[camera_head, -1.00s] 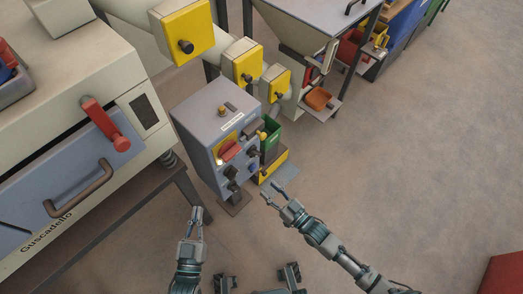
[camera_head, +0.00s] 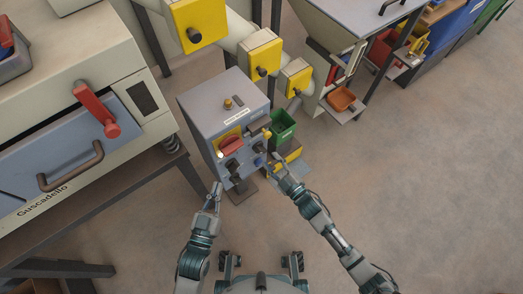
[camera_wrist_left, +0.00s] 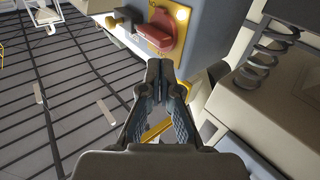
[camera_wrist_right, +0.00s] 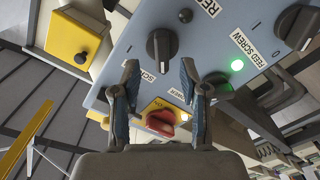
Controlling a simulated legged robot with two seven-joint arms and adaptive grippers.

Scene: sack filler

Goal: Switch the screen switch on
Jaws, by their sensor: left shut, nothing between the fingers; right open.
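The grey-blue control box (camera_head: 207,106) stands left of centre in the head view. In the right wrist view its panel carries a black knob (camera_wrist_right: 160,48), just ahead of the fingers, beside a partly hidden label starting "SC". A knob by the "FEED SCREW" label (camera_wrist_right: 246,47) has a lit green lamp (camera_wrist_right: 237,65). A red rotary switch (camera_wrist_right: 160,121) on a yellow plate shows between the fingers. My right gripper (camera_head: 279,163) is open and empty, close to the panel. My left gripper (camera_head: 216,187) is shut and empty, below the box's front; its tips (camera_wrist_left: 158,66) point near the red switch.
The Guscadello machine (camera_head: 75,150) with its red handle (camera_head: 97,108) stands on the left. Yellow boxes (camera_head: 262,55) on a pipe are behind the control box. A green bin (camera_head: 282,126) stands right of it. The floor on the right is clear.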

